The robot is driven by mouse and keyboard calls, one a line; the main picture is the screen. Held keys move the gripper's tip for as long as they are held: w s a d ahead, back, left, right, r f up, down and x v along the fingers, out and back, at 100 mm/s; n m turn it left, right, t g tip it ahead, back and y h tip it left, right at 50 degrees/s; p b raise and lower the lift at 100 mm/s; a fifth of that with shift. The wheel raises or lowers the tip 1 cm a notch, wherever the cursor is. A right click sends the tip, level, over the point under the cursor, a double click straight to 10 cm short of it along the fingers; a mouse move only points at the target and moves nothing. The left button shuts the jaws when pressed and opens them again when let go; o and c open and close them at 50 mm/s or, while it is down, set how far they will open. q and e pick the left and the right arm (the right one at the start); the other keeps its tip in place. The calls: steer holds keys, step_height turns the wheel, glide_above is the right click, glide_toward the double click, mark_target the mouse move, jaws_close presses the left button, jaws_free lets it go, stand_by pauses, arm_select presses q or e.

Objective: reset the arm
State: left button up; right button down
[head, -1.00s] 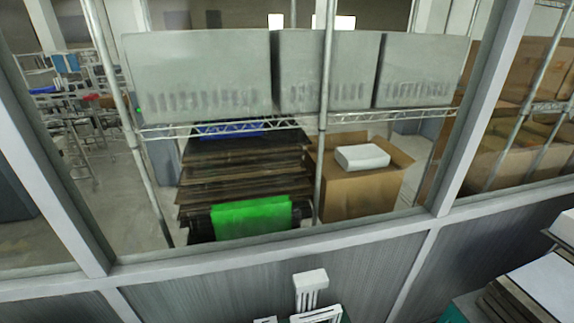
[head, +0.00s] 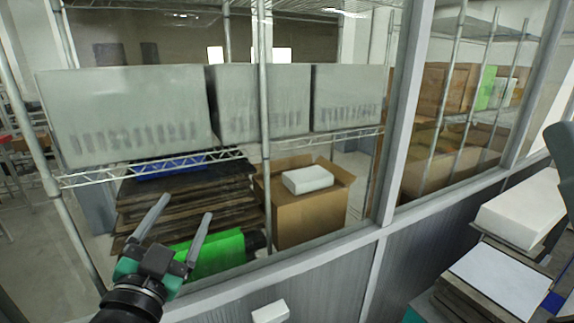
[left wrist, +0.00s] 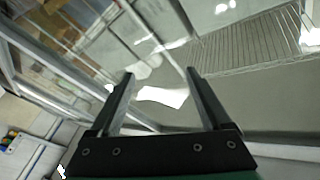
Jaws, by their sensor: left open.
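My left gripper (head: 180,232) is raised at the lower left of the head view, in front of the window. Its two grey fingers are spread apart, with nothing between them. In the left wrist view the fingers (left wrist: 160,85) also stand apart and empty, with glass and shelving beyond. My right gripper is not clearly in view; a dark grey-green shape stands at the right edge of the head view.
A framed window with a ledge (head: 320,256) runs across the scene. Behind it a wire shelf holds grey bins (head: 130,110), above a cardboard box (head: 305,215). White boxes (head: 525,210) and a board (head: 505,280) lie at the right.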

arm_select(q)
steer(key=s+r+n+t+h, duration=0.1)
steer(key=s+r+n+t, duration=0.5)
steer(key=s+r, duration=1.2)
steer(key=shift+s+a+t, duration=0.15)
steer(key=shift+s+t, duration=0.55)
steer(key=shift+s, duration=0.05)
